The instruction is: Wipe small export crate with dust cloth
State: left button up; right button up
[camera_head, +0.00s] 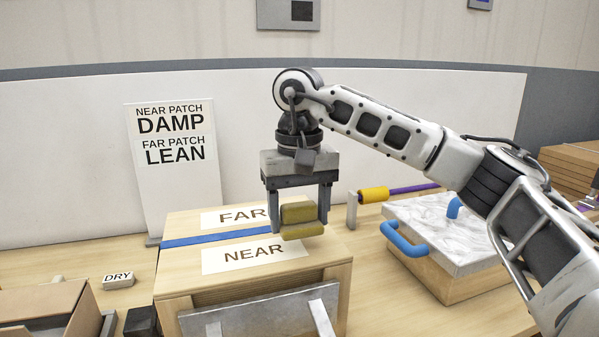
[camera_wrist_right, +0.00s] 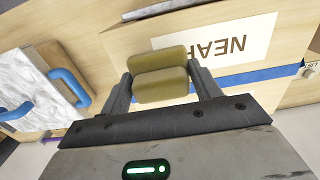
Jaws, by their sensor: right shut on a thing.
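The small export crate (camera_head: 177,278) is pale wood with labels reading FAR (camera_head: 228,216) and NEAR (camera_head: 228,260) on its lid, and a blue strap (camera_head: 205,240) between them. My right gripper (camera_head: 299,224) points down over the lid's right part, shut on the olive-yellow dust cloth (camera_head: 303,231), a folded pad. The cloth also shows between the fingers in the right wrist view (camera_wrist_right: 160,85), with the NEAR label beyond it. It is at or just above the lid; I cannot tell whether it touches. My left gripper is not in view.
A sign (camera_head: 172,150) reads NEAR PATCH DAMP, FAR PATCH LEAN. A grey plate (camera_head: 250,322) stands before the crate. A marble-topped box (camera_head: 450,240) with blue handles and a yellow-purple bar (camera_head: 374,194) are right.

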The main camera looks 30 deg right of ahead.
notch_tip(320, 180, up, 4)
jog(key=shift+f+p, duration=0.25)
jog(key=shift+p, duration=0.9)
jog(key=shift+r, duration=0.95)
